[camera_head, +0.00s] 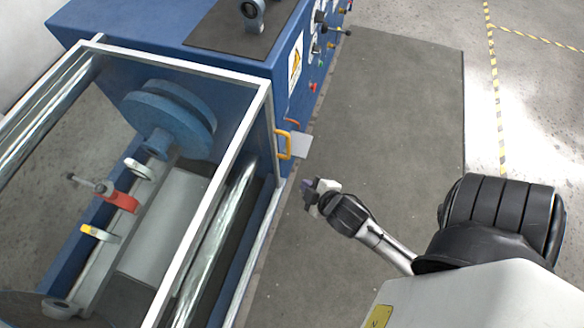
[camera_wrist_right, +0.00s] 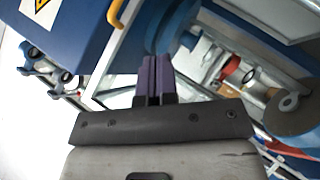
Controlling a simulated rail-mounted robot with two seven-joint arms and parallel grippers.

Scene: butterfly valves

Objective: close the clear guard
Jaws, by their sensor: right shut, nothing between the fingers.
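The clear guard (camera_head: 180,64) is a see-through panel in a silver frame over the blue machine's work bay in the head view. I cannot tell how far it is open. A yellow-orange handle (camera_head: 284,144) sits on its right side; it also shows at the top of the right wrist view (camera_wrist_right: 117,14). My right gripper (camera_head: 308,187) is below and slightly right of the handle, apart from it. Its purple fingers (camera_wrist_right: 155,82) are together and empty. My left gripper is not in view.
The blue machine (camera_head: 150,25) holds a blue round chuck (camera_head: 190,105), a red clamp part (camera_head: 122,201) and a yellow-marked part (camera_head: 92,232) behind the panel. Knobs and buttons line its right side. A grey mat (camera_head: 400,110) gives free floor to the right.

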